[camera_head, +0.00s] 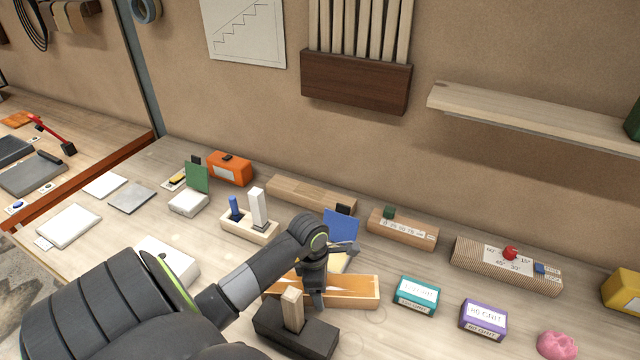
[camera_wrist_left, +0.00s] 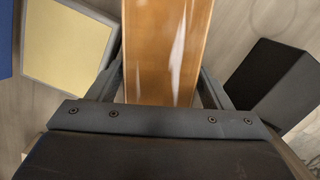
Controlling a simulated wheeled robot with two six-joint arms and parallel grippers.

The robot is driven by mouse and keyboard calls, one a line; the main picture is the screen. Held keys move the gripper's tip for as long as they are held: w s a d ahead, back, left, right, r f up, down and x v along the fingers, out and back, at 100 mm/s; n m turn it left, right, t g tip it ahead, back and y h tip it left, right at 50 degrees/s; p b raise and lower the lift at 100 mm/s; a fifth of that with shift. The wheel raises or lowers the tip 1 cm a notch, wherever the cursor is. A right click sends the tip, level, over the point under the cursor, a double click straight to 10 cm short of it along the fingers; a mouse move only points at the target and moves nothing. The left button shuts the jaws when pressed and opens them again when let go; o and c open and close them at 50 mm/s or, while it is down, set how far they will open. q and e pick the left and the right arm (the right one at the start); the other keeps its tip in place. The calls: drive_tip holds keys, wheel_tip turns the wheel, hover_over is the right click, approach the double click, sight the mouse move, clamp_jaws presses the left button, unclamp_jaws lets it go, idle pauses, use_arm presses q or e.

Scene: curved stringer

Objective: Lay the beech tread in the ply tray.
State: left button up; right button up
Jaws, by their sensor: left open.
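A long orange-brown wooden piece (camera_head: 355,291) with glossy streaks and pale edges lies on the bench in the head view. It also shows in the left wrist view (camera_wrist_left: 165,45), running lengthwise between the jaws. I cannot tell for sure whether it is the beech tread or the ply tray. My left gripper (camera_head: 318,298) is over its middle, pointing down. In the left wrist view the jaws (camera_wrist_left: 164,78) are open, one on each side of the piece, with no clear grip. The arm hides part of it. My right gripper is out of view.
A dark block with a wooden upright (camera_head: 292,308) stands close in front. A pale yellow panel (camera_wrist_left: 68,42) with a light rim is close by, beside a blue card (camera_head: 341,226). Teal (camera_head: 417,294) and purple (camera_head: 483,319) boxes stand to the right. A white block (camera_head: 168,262) is left.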

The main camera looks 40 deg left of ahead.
use_arm(q)
drive_tip(key=c, duration=1.2)
drive_tip(key=shift+r, duration=0.15)
drive_tip(key=shift+c, duration=0.7)
